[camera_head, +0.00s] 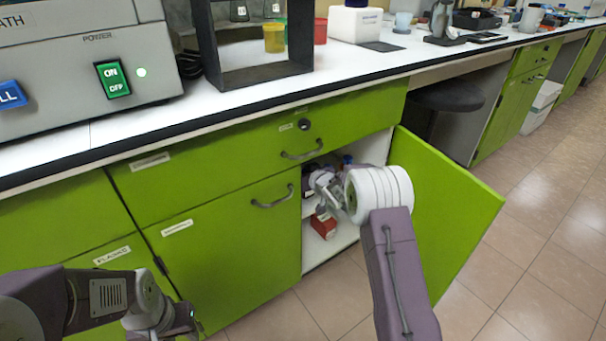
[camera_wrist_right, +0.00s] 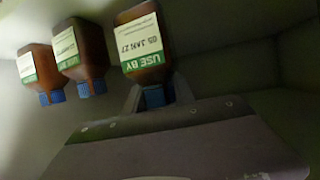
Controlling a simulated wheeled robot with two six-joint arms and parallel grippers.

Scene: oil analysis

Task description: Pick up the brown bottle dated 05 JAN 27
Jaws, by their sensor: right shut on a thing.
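The brown bottle dated 05 JAN 27 (camera_wrist_right: 145,45) shows in the right wrist view, upside down in the picture, with a white and green USE BY label and a blue cap. My right gripper (camera_wrist_right: 153,97) is shut on this bottle at its cap end. In the head view my right gripper (camera_head: 322,183) reaches into the open cabinet, and my wrist hides most of the inside. Only the wrist of my left arm shows at the lower left; its gripper's fingers are out of frame.
Two similar brown bottles, a middle one (camera_wrist_right: 82,48) and a left one (camera_wrist_right: 40,68), stand beside it; their dates are hard to read. The cabinet door (camera_head: 445,205) stands open on the right. A red box (camera_head: 323,226) sits low in the cabinet. The counter (camera_head: 350,65) runs above.

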